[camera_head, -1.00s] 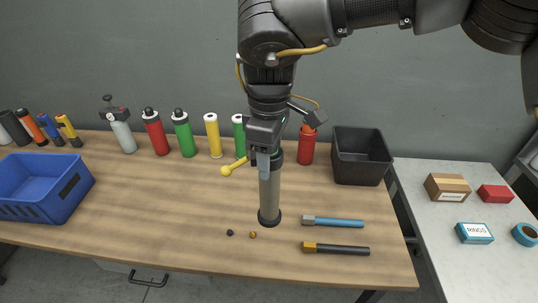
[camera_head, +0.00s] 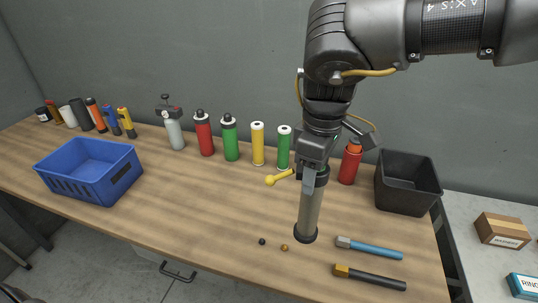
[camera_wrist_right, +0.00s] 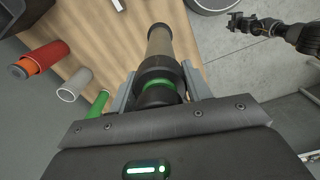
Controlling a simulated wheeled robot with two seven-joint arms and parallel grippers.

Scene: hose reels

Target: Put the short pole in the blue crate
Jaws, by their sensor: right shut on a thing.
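The short pole (camera_head: 312,208) is a grey-tan tube with black ends, upright in the head view. My right gripper (camera_head: 310,180) is shut on its upper end. In the right wrist view the pole (camera_wrist_right: 160,45) runs out from between the two fingers, with a green band near the grip. I cannot tell whether its lower end touches the table. The blue crate (camera_head: 85,186) stands on the table at the far left, well apart from the pole, and looks empty. A dark arm end (camera_wrist_right: 245,22), probably my left gripper, shows small in the wrist view; its jaws are unclear.
Several bottles and tubes, such as a yellow one (camera_head: 257,145), line the back. A black bin (camera_head: 408,205) stands right. A blue-handled tool (camera_head: 372,248), a black-handled tool (camera_head: 372,278) and two small balls lie in front. Bare wood (camera_head: 190,205) lies between crate and pole.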

